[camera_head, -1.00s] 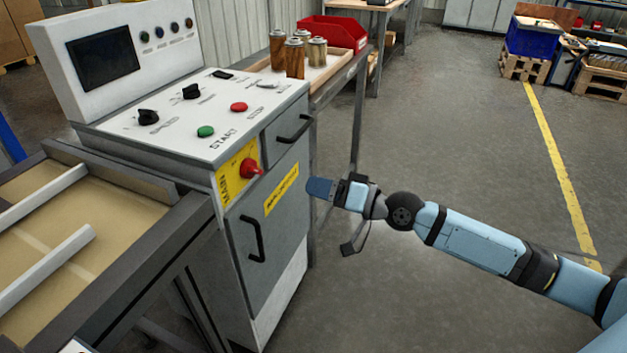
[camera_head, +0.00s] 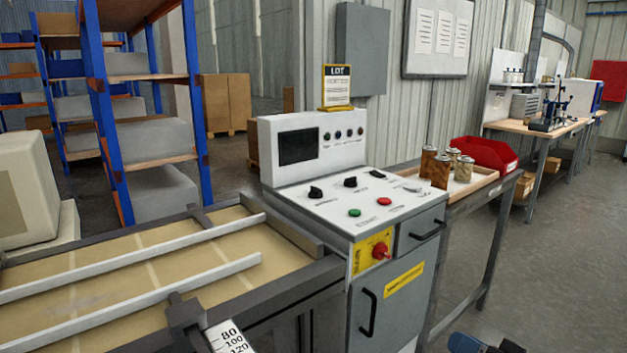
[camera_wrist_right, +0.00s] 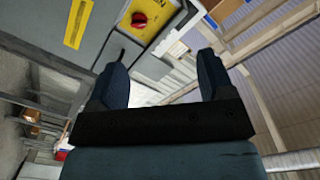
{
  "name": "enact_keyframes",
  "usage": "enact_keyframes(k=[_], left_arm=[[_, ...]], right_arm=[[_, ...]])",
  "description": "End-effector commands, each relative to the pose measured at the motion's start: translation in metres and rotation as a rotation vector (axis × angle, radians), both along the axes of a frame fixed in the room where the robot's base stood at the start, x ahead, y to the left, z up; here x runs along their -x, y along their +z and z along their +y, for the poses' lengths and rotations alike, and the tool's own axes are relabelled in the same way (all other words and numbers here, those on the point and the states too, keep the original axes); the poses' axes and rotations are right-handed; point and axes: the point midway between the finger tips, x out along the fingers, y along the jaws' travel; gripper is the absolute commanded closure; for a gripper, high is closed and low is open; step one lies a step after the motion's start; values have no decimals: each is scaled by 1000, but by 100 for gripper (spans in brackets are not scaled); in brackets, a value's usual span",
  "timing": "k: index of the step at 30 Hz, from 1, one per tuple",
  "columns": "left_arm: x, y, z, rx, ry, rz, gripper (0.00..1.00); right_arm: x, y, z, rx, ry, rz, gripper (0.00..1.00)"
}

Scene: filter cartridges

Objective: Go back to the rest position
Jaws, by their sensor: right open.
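My right gripper (camera_head: 482,344) shows only in part at the bottom edge of the head view, low in front of the control cabinet (camera_head: 385,318). In the right wrist view my right gripper (camera_wrist_right: 160,80) has its two dark fingers spread apart with nothing between them. Beyond the fingers in that view are the cabinet's red knob (camera_wrist_right: 139,19) and yellow labels, apart from the fingers. My left gripper does not show in either view.
A conveyor (camera_head: 150,268) with white rails runs left of the cabinet. A side table (camera_head: 505,183) right of it bears several metal cartridges (camera_head: 439,170) and a red bin (camera_head: 487,152). Shelving (camera_head: 150,80) stands behind at left. The floor (camera_head: 560,260) at right is clear.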

Motion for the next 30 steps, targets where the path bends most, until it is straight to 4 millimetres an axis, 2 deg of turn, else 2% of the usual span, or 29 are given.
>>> enact_keyframes(k=[1, 5, 11, 18, 24, 30], left_arm=[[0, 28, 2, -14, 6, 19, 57], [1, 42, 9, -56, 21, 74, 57], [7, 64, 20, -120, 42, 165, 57], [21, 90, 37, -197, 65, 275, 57], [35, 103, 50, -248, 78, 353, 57], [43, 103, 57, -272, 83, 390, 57]], right_arm=[[7, 21, 6, 25, -12, 1, 26], [28, 20, 20, 127, -41, -3, 26], [70, 23, 41, 305, -88, 15, 26], [134, 32, 63, 545, -132, 72, 26], [186, 42, 75, 729, -142, 134, 26], [211, 42, 80, 823, -139, 166, 26]])
